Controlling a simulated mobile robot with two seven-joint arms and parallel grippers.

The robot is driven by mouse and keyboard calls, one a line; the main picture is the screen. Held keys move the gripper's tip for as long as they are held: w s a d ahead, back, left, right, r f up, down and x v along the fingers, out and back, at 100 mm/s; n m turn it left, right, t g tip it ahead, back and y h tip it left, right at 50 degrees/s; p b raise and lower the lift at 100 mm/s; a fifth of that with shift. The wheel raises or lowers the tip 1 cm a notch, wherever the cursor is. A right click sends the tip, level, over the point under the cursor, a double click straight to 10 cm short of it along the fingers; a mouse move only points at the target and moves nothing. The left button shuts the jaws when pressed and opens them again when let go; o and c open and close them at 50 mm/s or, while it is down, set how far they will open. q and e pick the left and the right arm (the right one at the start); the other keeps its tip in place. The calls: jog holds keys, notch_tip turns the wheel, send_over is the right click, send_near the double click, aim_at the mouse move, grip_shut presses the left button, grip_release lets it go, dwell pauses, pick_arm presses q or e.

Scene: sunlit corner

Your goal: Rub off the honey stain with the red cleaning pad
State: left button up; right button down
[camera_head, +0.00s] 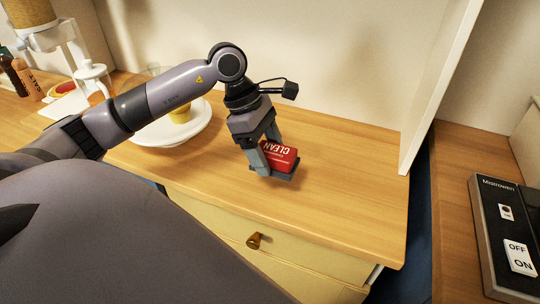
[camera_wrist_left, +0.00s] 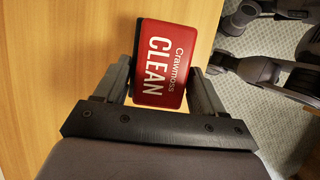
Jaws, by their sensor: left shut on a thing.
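The red cleaning pad (camera_head: 280,155), marked CLEAN, is at the wooden counter top toward its right end. My left gripper (camera_head: 270,162) is shut on it, with one finger on each side. In the left wrist view the red pad (camera_wrist_left: 166,63) sits between the two fingers of the left gripper (camera_wrist_left: 162,85). I cannot tell whether the pad touches the wood or is just above it. No honey stain can be made out in either view; the pad and gripper may cover it. My right gripper is not in view.
Bottles (camera_head: 25,80) stand at the far left. A white upright panel (camera_head: 436,90) bounds the counter's right. A drawer knob (camera_head: 254,240) projects in front. A switch box (camera_head: 506,235) lies far right.

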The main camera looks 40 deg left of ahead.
pick_arm(q)
jog(key=shift+r+p, duration=0.45)
jog(key=shift+r, duration=0.7)
